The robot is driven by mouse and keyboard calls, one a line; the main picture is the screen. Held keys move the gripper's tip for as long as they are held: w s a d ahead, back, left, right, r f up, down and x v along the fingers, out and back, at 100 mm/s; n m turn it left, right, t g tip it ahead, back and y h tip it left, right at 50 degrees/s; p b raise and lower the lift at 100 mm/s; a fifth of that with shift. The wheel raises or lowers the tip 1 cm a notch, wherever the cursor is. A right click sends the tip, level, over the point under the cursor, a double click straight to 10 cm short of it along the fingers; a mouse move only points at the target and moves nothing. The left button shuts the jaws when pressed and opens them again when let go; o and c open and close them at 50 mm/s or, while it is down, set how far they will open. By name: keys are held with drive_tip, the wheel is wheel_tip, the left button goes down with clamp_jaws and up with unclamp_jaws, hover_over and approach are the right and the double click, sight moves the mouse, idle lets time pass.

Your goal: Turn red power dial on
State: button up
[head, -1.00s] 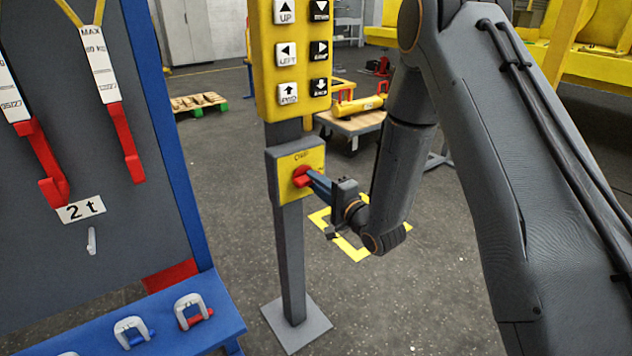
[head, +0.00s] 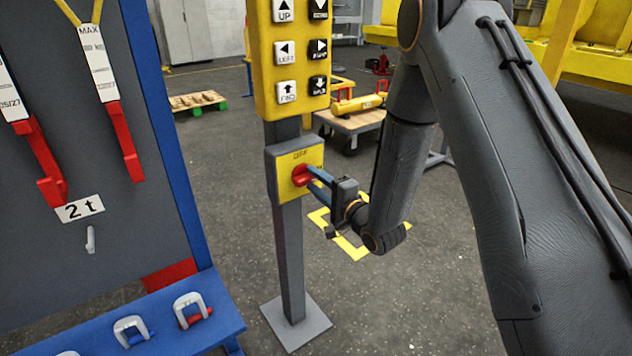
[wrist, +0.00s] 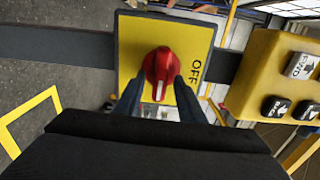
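The red power dial (wrist: 160,68) sits on a yellow plate (wrist: 130,40) in the wrist view, with OFF printed to its right. Its white mark points down in that view, away from OFF. In the head view the dial (head: 301,175) is on the grey post's box, below the button panel. My gripper (wrist: 158,88) is at the dial, with one dark blue finger on each side of its lower part. The fingers look spread, with a gap to the dial's narrow handle. The gripper also shows in the head view (head: 314,184), just right of the dial.
The button panel (head: 291,106) is directly above the dial box. A blue-framed rack (head: 187,170) with red hooks and shackles stands to the left. A wooden-topped cart (head: 350,122) is behind my arm. The floor around the post is open.

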drive_tip(key=v, duration=0.7)
drive_tip(key=shift+s+d+b, duration=0.15)
drive_tip(key=shift+s+b, duration=0.05)
drive_tip(key=shift+b, duration=0.2)
